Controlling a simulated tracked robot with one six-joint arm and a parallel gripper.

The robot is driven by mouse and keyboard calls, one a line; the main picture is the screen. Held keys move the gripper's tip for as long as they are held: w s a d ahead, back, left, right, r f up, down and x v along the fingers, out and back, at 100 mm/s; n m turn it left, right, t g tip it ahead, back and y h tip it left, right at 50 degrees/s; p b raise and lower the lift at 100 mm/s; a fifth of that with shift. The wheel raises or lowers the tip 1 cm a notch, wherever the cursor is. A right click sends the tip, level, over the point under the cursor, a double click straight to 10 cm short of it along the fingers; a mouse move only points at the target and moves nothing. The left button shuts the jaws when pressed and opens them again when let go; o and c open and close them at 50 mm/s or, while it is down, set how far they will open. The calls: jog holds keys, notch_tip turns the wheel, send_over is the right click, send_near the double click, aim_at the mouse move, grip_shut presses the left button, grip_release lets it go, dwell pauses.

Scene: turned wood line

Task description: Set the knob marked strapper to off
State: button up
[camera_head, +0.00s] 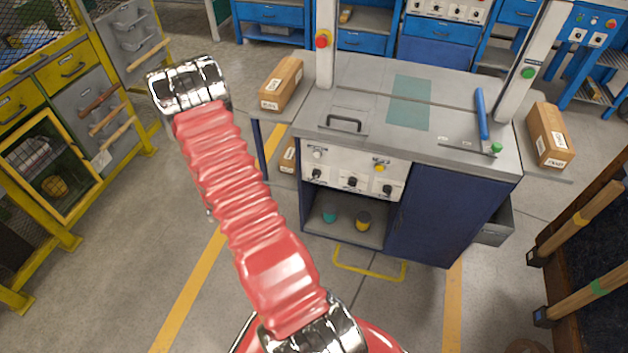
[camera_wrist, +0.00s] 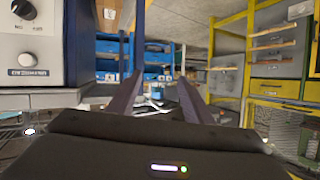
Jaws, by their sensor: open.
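A pale control panel (camera_head: 355,176) on the front of the grey bench carries several dark knobs and a yellow button. Its labels are too small to read in the head view, so I cannot tell which knob is marked strapper. In the wrist view, a panel at the left edge shows a black knob (camera_wrist: 24,9) above a white round knob or button (camera_wrist: 26,48). A label strip (camera_wrist: 27,72) below is not clearly legible. My gripper (camera_wrist: 157,90) is open, with nothing between its two dark fingers. The panel lies left of the fingers, apart from them. The head view does not show the fingers.
The bench top (camera_head: 370,75) holds a blue-handled lever (camera_head: 481,112). Cardboard boxes (camera_head: 282,83) (camera_head: 549,134) sit on its side shelves. Yellow-framed cabinets (camera_head: 70,120) are on the left. Open floor lies between.

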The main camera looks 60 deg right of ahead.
jog(key=s+d+f+m+g+h, duration=0.1)
jog(key=s+d+f+g+h, duration=0.2)
jog(key=s+f, duration=0.6)
jog(key=g+h, duration=0.1)
jog(key=h, duration=0.2)
send_near(315, 178)
jog(key=a, duration=0.4)
jog(key=shift+s+a+r, duration=0.1)
jog(key=shift+s+a, duration=0.15)
jog(key=d, duration=0.4)
jog(key=w+d, duration=0.1)
jog(key=d, duration=0.4)
jog(key=w+d, duration=0.1)
jog(key=d, duration=0.3)
jog(key=shift+w+d, duration=0.15)
jog(key=shift+d, duration=0.2)
jog(key=shift+c, duration=0.4)
